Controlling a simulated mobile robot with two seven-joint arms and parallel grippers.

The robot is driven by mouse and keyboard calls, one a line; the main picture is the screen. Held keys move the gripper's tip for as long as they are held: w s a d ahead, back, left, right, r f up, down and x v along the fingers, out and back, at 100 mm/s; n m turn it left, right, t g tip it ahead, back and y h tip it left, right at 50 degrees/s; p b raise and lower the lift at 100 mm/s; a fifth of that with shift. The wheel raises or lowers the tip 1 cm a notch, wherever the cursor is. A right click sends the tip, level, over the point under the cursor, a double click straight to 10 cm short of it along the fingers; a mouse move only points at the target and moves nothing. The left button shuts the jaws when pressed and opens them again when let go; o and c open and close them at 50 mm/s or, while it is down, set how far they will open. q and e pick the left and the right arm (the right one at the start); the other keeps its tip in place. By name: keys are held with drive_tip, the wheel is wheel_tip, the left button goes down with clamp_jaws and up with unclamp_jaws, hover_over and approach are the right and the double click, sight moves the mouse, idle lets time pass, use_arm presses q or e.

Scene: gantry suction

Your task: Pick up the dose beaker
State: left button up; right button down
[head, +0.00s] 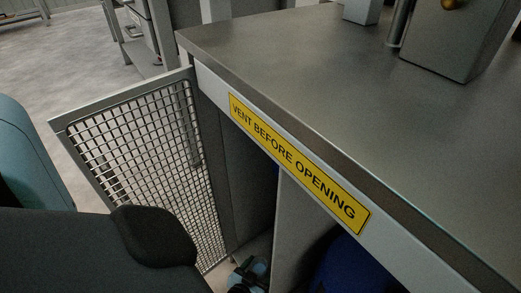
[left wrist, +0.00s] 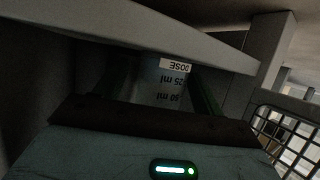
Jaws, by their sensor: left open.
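The dose beaker (left wrist: 160,88) shows in the left wrist view as a pale vessel with a DOSE label and 25 ml and 50 ml marks, all upside down in the picture. It stands just ahead of my left gripper, under a pale horizontal edge; its lower and upper ends are partly hidden. My left gripper (head: 250,275) is low in the cabinet opening in the head view, cut by the bottom edge. It is open, and the beaker appears between its dark fingers, but contact cannot be told. The beaker is hidden in the head view. My right gripper is not in view.
A steel bench (head: 300,75) with a yellow vent label (head: 298,162) overhangs the cabinet. A mesh door (head: 140,140) stands open at left. A divider panel (head: 295,230) separates the bays; a dark blue object (head: 355,265) is in the right one. Grey boxes stand on the bench.

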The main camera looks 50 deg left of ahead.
use_arm(q)
drive_tip(key=shift+c, duration=0.3)
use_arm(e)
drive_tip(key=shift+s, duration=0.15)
use_arm(q)
drive_tip(key=c, duration=1)
drive_tip(key=shift+c, duration=0.2)
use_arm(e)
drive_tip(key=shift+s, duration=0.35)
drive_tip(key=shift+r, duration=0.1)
